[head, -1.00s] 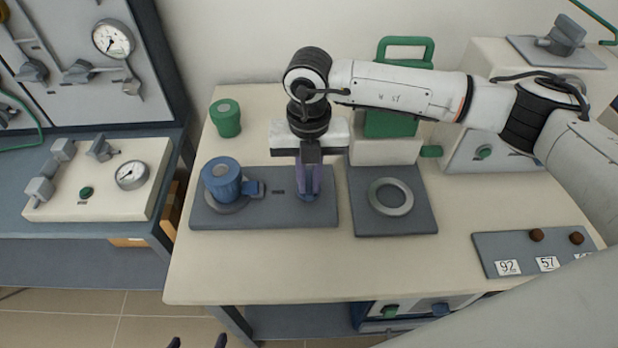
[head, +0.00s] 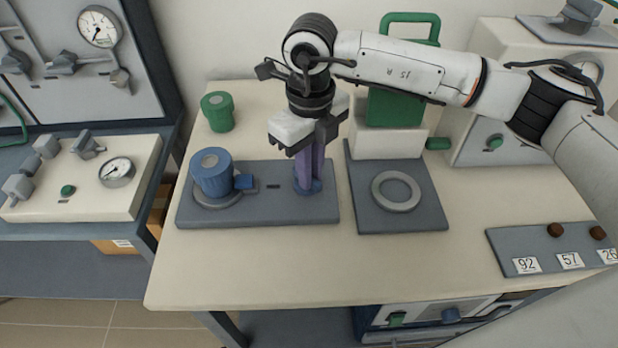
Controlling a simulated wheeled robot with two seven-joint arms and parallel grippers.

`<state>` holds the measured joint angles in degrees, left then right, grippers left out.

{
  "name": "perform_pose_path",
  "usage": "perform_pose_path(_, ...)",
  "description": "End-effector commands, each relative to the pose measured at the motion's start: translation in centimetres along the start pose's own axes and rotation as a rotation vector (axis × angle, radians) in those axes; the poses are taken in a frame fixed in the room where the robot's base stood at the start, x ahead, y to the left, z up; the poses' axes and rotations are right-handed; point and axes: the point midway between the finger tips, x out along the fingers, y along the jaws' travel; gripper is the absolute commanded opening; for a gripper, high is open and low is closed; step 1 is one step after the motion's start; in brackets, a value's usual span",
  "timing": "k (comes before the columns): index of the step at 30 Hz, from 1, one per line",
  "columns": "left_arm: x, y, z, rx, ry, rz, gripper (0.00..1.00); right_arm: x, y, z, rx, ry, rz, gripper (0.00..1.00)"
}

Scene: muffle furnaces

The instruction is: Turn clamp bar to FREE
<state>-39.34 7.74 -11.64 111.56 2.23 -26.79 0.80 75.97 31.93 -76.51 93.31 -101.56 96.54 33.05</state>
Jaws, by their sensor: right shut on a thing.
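A grey base plate (head: 262,212) lies on the cream table. On its left stands a blue cylinder (head: 211,174) on a grey ring, with a small blue block (head: 244,182) at its right side. On the plate's right is a low blue piece (head: 314,188), apparently the clamp bar. My right gripper (head: 308,184) points down with its purple fingers shut on this piece, hiding most of it. A small dark mark (head: 273,186) between the two is too small to read. My left gripper is not in view.
A grey plate with a ring (head: 397,191) lies to the right. A green pot (head: 217,111) stands behind at the left, and a green canister (head: 397,105) behind at the right. A numbered plate (head: 552,252) lies at front right. The table's front is clear.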

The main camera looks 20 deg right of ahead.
Motion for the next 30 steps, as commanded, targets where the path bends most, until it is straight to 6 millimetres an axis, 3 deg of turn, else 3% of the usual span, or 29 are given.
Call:
perform_pose_path(18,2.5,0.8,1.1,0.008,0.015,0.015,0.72,0.1,-0.5,0.2,-0.568,-0.004,-0.001,0.0)
perform_pose_path(30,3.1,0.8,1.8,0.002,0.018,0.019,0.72,-0.1,-0.7,0.3,-0.794,-0.003,-0.001,0.0)
